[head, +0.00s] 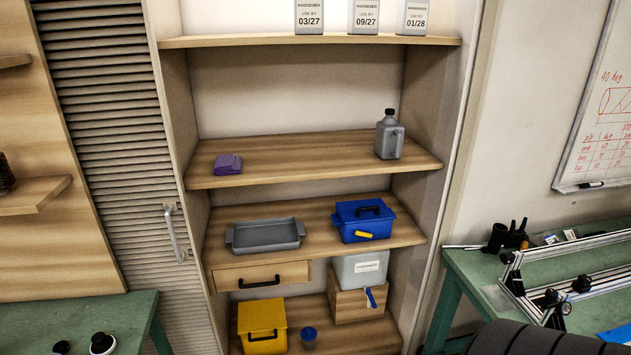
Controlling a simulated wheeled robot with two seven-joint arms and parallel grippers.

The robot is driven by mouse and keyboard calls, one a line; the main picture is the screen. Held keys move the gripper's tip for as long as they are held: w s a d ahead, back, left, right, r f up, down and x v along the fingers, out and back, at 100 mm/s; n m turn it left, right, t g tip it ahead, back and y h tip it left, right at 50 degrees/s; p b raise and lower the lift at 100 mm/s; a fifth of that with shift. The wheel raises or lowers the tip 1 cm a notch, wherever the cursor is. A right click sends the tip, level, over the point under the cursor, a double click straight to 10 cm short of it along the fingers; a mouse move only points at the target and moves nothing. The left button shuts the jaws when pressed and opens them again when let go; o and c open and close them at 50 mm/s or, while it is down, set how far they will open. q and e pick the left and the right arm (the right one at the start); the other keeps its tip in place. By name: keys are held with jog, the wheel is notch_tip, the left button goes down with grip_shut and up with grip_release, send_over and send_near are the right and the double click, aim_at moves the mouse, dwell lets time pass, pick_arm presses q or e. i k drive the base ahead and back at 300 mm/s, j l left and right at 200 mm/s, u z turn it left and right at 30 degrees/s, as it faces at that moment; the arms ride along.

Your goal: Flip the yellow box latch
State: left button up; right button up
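A yellow box (262,322) stands on the lowest shelf at the left, with a black handle-like bar (262,336) on its front. I cannot tell whether this bar is a latch. A yellow latch-like piece (364,234) sticks out from the blue box's front. The blue box's lid looks shut. Neither of my grippers shows in the head view.
A grey tray (265,236) sits left of the blue box, above a wooden drawer (260,277). A grey bin on a wooden crate (358,305) and a small blue cup (309,337) stand right of the yellow box. Green tables (90,322) flank the shelves.

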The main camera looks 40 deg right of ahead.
aim_at(357, 231)
jog(key=z, duration=1.2)
jog(key=i+l, duration=0.05)
